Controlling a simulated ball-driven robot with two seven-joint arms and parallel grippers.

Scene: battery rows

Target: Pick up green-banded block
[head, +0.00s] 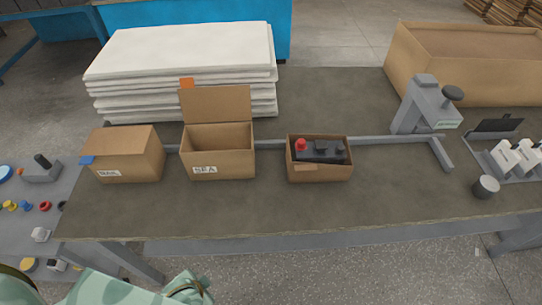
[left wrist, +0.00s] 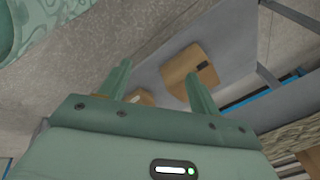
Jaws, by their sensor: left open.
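I cannot make out a green-banded block in either view. My left gripper (left wrist: 157,72) shows in the left wrist view with its two green fingers spread apart and nothing between them. Beyond the fingers, a cardboard box (left wrist: 181,80) lies some way off, and part of a second box (left wrist: 142,97) shows between them. In the head view only patterned green parts of my own body show at the bottom left, with no gripper fingers. My right gripper is in neither view.
The workbench holds a closed box (head: 128,160), an open box (head: 221,168) and a box (head: 319,173) with a dark red-knobbed item (head: 320,150). White sheets (head: 185,60) are stacked behind. A grey stand (head: 418,105) is at right. The bench front is clear. Small coloured parts sit on a left side table.

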